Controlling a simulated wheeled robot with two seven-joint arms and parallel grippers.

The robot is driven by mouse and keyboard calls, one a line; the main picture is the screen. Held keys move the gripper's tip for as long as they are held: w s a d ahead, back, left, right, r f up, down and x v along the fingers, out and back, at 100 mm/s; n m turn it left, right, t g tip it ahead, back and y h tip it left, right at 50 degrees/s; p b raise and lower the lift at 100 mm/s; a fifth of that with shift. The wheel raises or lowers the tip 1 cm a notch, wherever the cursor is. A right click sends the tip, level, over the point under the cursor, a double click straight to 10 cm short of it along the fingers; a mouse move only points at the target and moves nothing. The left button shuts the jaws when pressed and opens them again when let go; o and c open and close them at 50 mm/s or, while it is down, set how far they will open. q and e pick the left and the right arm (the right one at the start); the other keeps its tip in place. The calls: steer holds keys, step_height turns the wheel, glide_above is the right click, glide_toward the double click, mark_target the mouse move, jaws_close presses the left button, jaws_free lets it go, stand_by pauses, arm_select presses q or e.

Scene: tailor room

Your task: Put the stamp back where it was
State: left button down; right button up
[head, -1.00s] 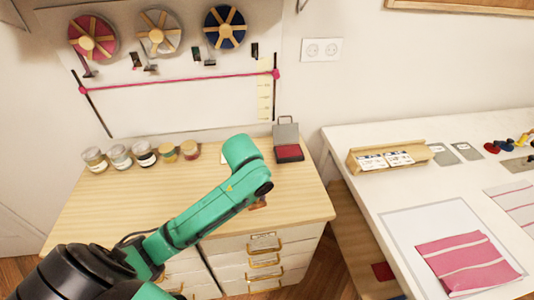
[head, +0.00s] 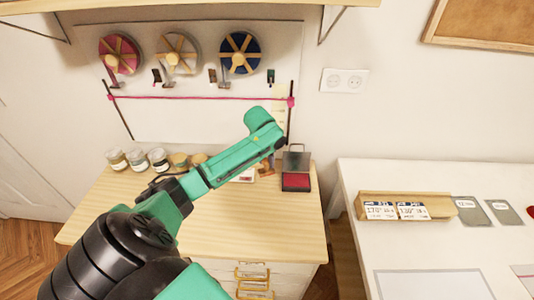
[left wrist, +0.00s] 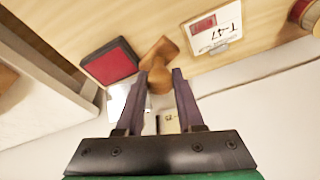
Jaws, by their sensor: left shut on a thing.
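The stamp is a brown wooden piece (left wrist: 160,55) between the two dark fingers of my left gripper (left wrist: 163,80) in the left wrist view; they are shut on it. In the head view the stamp (head: 266,170) shows only in part past my green arm, just left of the red ink pad (head: 296,181) with its grey lid up. The pad also shows in the left wrist view (left wrist: 110,62), beside the stamp. I cannot tell whether the stamp touches the tabletop. My right gripper is not in view.
A white card marked T-47 (left wrist: 213,28) lies on the wooden dresser top (head: 260,220). Several small jars (head: 137,159) stand along the back left. A white table (head: 370,250) with a wooden card holder (head: 440,206) is at right. The dresser's front right is clear.

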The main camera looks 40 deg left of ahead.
mark_target(267, 171)
arm_select(q)
step_height(267, 171, down, 7)
steer(key=shift+w+d+r+p, duration=0.15)
steer(key=shift+r+p, duration=0.05)
steer(key=shift+p, duration=0.1)
steer(key=shift+f, duration=0.25)
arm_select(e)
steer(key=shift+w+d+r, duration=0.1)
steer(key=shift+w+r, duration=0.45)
arm_select(q)
steer(key=shift+f, duration=0.1)
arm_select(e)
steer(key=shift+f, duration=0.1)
arm_select(q)
steer(key=c, duration=0.5)
jaws_free()
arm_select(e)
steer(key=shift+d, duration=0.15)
arm_select(q)
steer(key=b+v, duration=0.1)
steer(key=v, duration=1.1)
steer(key=shift+w, duration=0.1)
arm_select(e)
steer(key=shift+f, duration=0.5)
